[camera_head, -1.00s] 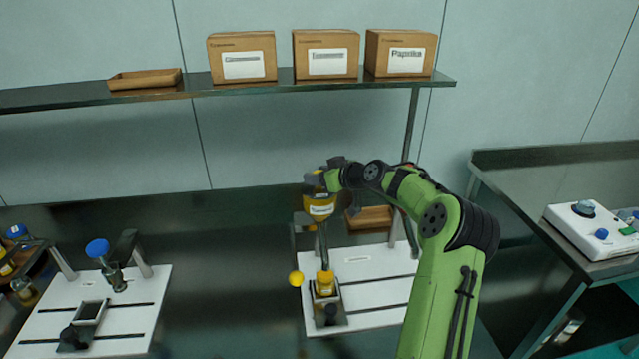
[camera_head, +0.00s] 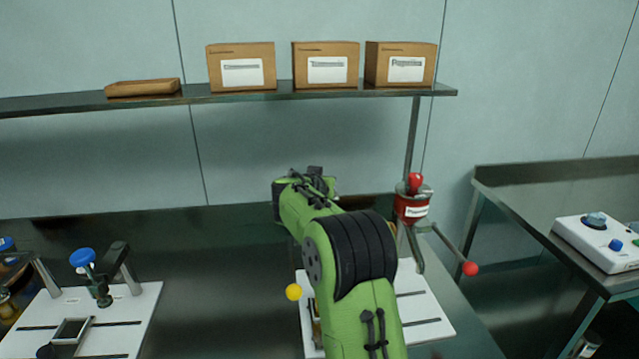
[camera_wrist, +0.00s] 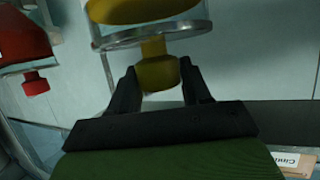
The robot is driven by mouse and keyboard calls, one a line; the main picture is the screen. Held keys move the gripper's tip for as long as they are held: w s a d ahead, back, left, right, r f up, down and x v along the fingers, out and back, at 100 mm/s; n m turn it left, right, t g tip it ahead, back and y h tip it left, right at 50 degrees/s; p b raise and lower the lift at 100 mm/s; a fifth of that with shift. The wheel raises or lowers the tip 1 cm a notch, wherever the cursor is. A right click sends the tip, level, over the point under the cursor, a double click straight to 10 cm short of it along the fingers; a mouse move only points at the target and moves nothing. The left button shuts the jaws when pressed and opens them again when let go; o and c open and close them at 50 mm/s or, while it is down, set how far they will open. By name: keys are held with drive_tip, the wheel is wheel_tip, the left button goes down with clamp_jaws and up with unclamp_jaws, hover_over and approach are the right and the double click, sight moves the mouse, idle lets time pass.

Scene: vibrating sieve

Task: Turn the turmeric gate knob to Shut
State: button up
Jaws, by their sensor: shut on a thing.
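The yellow knob (camera_wrist: 158,72) sits between the two dark fingers of my gripper (camera_wrist: 161,78) in the wrist view, and the gripper is shut on it. The knob joins a clear-walled, yellow-filled hopper (camera_wrist: 150,15) at the top of that view. The direction the knob points and any Shut mark cannot be made out. In the head view my green arm hides the yellow hopper, the knob and my fingers. Only a yellow ball (camera_head: 293,292) shows to the left of the arm.
A red hopper (camera_head: 411,208) with a red top knob and a red-ended crank stands close to the right; it also shows in the wrist view (camera_wrist: 25,45). A blue-knobbed station (camera_head: 82,258) is at left. Boxes (camera_head: 327,65) stand on the shelf above. A control box (camera_head: 600,240) is at right.

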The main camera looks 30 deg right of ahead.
drive_tip(key=m+g+p, duration=0.1)
drive_tip(key=m+g+h+p, duration=0.1)
drive_tip(key=p, duration=0.1)
drive_tip(key=m+g+h+p, duration=0.1)
drive_tip(key=shift+w+a+r, duration=0.1)
drive_tip(key=shift+r, duration=0.15)
drive_tip(key=m+g+h+p, duration=0.1)
drive_tip(key=p, duration=0.2)
drive_tip(key=shift+f+m+g, duration=0.1)
drive_tip(key=shift+m+g, duration=0.3)
drive_tip(key=shift+f+g+p, duration=0.1)
drive_tip(key=shift+g+p, duration=0.2)
drive_tip(key=shift+p, duration=0.15)
drive_tip(key=shift+f+m, duration=0.1)
drive_tip(key=shift+m, duration=0.3)
drive_tip(key=o, duration=1)
drive_tip(key=shift+c, duration=0.2)
drive_tip(key=shift+h, duration=0.3)
